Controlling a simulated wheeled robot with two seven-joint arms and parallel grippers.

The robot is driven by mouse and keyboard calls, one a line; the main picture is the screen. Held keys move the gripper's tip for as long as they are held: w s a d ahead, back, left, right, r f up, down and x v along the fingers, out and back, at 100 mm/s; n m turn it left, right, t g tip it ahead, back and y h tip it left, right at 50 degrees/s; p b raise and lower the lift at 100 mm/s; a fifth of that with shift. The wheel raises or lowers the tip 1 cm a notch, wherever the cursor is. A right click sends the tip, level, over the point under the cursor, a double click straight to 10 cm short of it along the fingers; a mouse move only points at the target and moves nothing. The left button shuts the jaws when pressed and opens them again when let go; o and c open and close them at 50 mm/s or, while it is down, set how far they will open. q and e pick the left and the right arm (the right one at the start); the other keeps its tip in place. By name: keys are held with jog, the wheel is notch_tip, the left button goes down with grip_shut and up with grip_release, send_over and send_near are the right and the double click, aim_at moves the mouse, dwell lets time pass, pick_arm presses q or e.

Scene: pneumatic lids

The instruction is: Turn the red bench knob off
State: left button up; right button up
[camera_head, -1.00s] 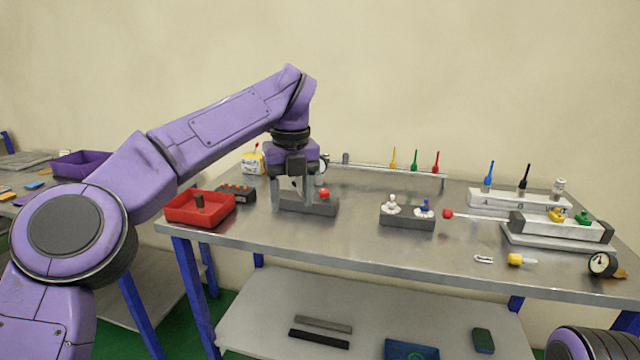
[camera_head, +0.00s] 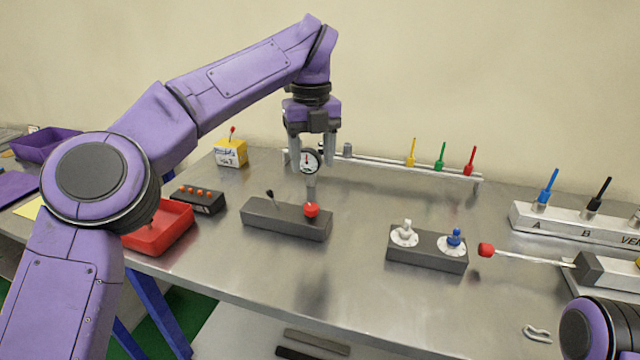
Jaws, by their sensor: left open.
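A red round knob (camera_head: 311,210) sits near the right end of a long dark grey block (camera_head: 287,219) on the steel bench. A short black lever (camera_head: 270,196) stands near the left part of the same block, tilted to the left. My left gripper (camera_head: 312,161) points down, open and empty, above and apart from the block. A round dial gauge (camera_head: 312,162) shows between its fingers, apparently behind them. Another red knob (camera_head: 486,250) is on the end of a thin rod at the right. My right gripper is out of view.
A dark block with white and blue knobs (camera_head: 427,251) stands right of centre. A red tray (camera_head: 160,231), a box with orange buttons (camera_head: 197,200) and a yellow box (camera_head: 231,153) are at the left. A rail with coloured levers (camera_head: 385,160) runs along the back.

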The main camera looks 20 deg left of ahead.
pick_arm(q)
jog(key=b, duration=0.2)
send_over(311, 206)
jog(key=f, duration=0.5)
jog(key=shift+s+f, duration=0.15)
jog(key=shift+s, duration=0.25)
jog(key=f, duration=0.2)
jog(key=w+f, duration=0.1)
jog(key=f, duration=0.1)
jog(key=shift+f+b, duration=0.25)
jog(key=shift+b, duration=0.05)
jog(key=shift+s+f, duration=0.1)
jog(key=shift+s, duration=0.15)
jog(key=shift+w, duration=0.1)
jog(key=c, duration=1.1)
